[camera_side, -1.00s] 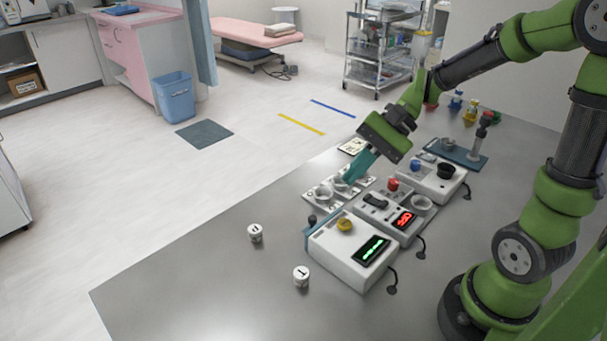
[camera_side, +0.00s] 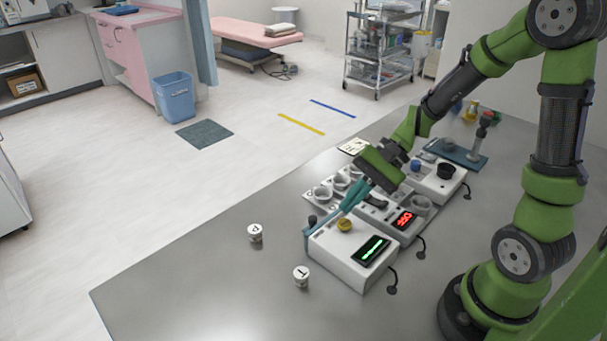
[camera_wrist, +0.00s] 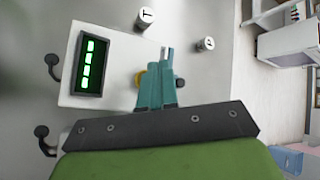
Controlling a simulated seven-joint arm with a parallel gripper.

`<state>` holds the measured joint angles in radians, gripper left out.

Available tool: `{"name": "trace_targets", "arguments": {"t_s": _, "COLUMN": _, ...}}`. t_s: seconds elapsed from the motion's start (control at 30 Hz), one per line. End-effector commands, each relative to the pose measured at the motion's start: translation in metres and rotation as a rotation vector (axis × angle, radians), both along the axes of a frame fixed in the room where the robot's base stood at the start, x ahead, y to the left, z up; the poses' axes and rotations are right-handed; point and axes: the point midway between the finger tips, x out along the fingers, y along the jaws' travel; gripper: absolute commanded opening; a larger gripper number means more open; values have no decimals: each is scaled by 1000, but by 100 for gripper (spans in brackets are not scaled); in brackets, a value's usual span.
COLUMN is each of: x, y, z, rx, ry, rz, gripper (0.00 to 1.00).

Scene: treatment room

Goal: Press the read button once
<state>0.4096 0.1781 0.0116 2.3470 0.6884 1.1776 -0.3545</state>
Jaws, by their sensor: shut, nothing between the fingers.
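A white box (camera_side: 338,263) with a green-lit display (camera_side: 371,251) carries a round yellow button (camera_side: 345,225) on top. I cannot read which button is labelled read. My gripper (camera_side: 342,209) is shut and empty, its teal fingers pointing down just above and behind the yellow button in the side view; I see no contact. In the wrist view the fingers (camera_wrist: 167,50) reach past the yellow button (camera_wrist: 139,79), which is partly hidden at their left. The green display (camera_wrist: 92,64) shows there too.
A dark ball knob (camera_side: 312,219) stands at the box's left edge. Two white labelled jars (camera_side: 255,233) (camera_side: 301,276) stand at the left. The table's front left is clear.

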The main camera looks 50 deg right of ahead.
Motion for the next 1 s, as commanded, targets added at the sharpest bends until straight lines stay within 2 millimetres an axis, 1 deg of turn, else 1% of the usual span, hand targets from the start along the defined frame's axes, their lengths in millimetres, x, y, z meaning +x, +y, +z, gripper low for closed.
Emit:
{"name": "trace_targets", "arguments": {"t_s": 0.03, "x": 0, "y": 0, "z": -6, "rx": 2, "ry": 4, "rz": 0, "gripper": 0}}
{"name": "trace_targets", "arguments": {"t_s": 0.1, "x": 0, "y": 0, "z": -11, "rx": 1, "ry": 2, "rz": 0, "gripper": 0}}
{"name": "trace_targets", "arguments": {"t_s": 0.23, "x": 0, "y": 0, "z": -16, "rx": 0, "ry": 1, "rz": 0, "gripper": 0}}
{"name": "trace_targets", "arguments": {"t_s": 1.0, "x": 0, "y": 0, "z": -18, "rx": -2, "ry": 0, "rz": 1, "gripper": 0}}
